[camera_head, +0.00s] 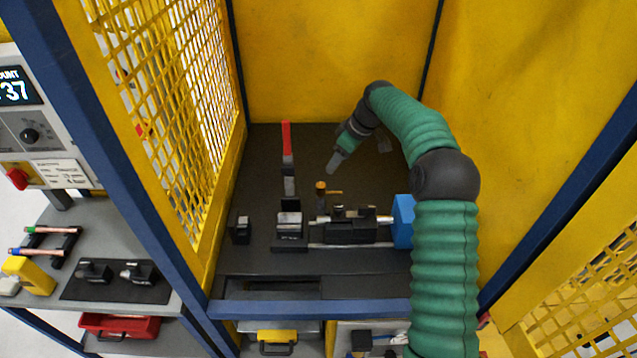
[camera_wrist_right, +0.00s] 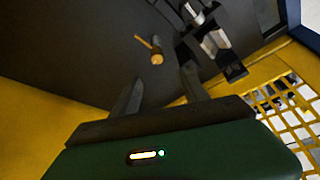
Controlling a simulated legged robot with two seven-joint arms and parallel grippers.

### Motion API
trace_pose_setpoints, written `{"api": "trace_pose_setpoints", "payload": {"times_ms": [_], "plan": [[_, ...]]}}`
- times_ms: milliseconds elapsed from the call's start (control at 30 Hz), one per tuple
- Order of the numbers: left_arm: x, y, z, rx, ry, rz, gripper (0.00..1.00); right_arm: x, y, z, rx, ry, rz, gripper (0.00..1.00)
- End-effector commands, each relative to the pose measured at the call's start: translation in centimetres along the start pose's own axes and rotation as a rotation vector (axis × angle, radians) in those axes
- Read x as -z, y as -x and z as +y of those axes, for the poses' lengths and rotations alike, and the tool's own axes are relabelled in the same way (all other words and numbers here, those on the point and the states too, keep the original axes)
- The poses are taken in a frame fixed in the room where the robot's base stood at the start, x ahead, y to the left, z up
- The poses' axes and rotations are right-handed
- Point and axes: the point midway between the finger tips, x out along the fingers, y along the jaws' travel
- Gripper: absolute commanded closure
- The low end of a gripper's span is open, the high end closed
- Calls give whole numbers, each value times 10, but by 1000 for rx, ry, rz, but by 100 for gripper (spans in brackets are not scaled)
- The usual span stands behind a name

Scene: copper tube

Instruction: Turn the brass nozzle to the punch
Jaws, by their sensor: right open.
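The brass nozzle (camera_head: 334,192) is a thin spout on a short upright post with an orange-brown top, standing behind the machine on the dark bench. In the head view it points to the right. It also shows in the right wrist view (camera_wrist_right: 156,56), beyond the fingertips, with the spout toward the upper left. My right gripper (camera_head: 333,166) hangs tilted above and behind the nozzle, apart from it. In the wrist view its fingers (camera_wrist_right: 160,88) are spread with nothing between them. I cannot tell for sure which machine part is the punch. My left gripper is not in view.
The machine (camera_head: 352,232) has a blue block (camera_head: 402,222) at its right end. A red-handled lever (camera_head: 287,138) stands upright to the left of the nozzle. A small black block (camera_head: 240,229) sits further left. Yellow mesh and panels enclose the bench; its back is clear.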

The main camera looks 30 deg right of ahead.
Motion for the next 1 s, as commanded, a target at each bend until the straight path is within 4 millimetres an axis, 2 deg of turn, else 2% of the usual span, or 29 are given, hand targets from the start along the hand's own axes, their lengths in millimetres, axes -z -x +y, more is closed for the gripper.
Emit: {"api": "trace_pose_setpoints", "payload": {"times_ms": [400,600,800,1000], "plan": [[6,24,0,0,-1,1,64,2,-103,-2,5,-1,-6,48],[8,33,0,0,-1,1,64,2,-145,-3,1,0,-4,48],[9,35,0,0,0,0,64,1,-164,-1,0,0,-4,48],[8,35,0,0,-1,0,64,1,-164,0,-1,0,-3,48]]}}
